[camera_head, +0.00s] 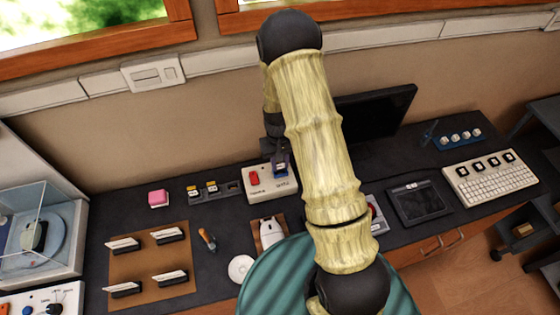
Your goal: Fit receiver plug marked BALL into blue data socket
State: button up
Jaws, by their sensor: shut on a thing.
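My gripper (276,154) points down at the back of the counter, partly hidden behind my arm. It is shut on a small dark blue plug with a pale label (281,167); the marking is too small to read. The plug is over the right part of a white socket box (258,194), which has a red piece (254,178) on its left. The blue data socket is not clearly visible, being under or behind the plug. I cannot tell whether the plug is touching the box, above it or partly in it.
A dark rack (226,196) left of the box holds two yellow-topped plugs (202,188) and an empty-looking slot. A monitor (385,110) and keyboard (495,187) are right.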

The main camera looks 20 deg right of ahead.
jog(key=shift+f, duration=0.25)
jog(key=shift+s+f, duration=0.1)
jog(key=shift+f, duration=0.05)
jog(key=shift+f+b, duration=0.3)
jog(key=shift+b, duration=0.15)
dwell(0.4)
jog(key=o, duration=1.5)
jog(key=shift+r, duration=0.15)
jog(key=shift+r+p, duration=2.55)
jog(key=shift+r, duration=0.85)
